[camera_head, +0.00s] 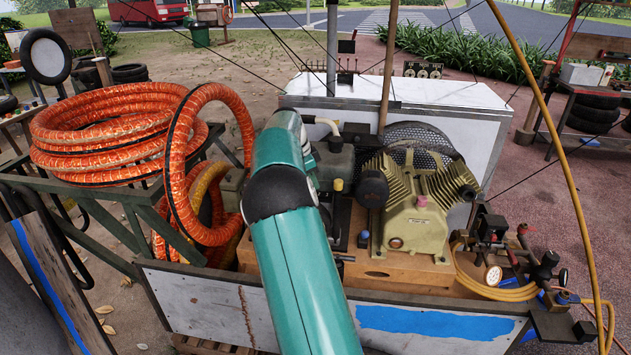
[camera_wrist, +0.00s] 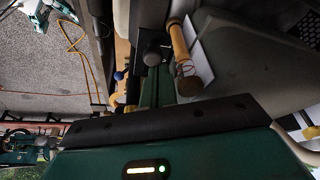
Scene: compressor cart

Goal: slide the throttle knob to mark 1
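My teal arm (camera_head: 300,270) reaches over the cart to the engine (camera_head: 335,160), and in the head view it hides my gripper. In the wrist view the dark bar and teal body of my gripper (camera_wrist: 155,75) fill the lower part, with narrow teal strips running up to a dark blocky end. I cannot tell whether that end is a fingertip or the throttle knob, nor whether the fingers are open. A tan cylinder (camera_wrist: 182,45) lies just right of it, beside a pale plate (camera_wrist: 198,55). No mark numbers are readable in either view.
A tan finned compressor (camera_head: 420,200) stands right of my arm on the cart (camera_head: 230,310). Coiled orange hose (camera_head: 100,135) lies on a rack at left. Gauges and valves (camera_head: 520,260) crowd the right corner. A yellow hose (camera_head: 565,150) hangs at right.

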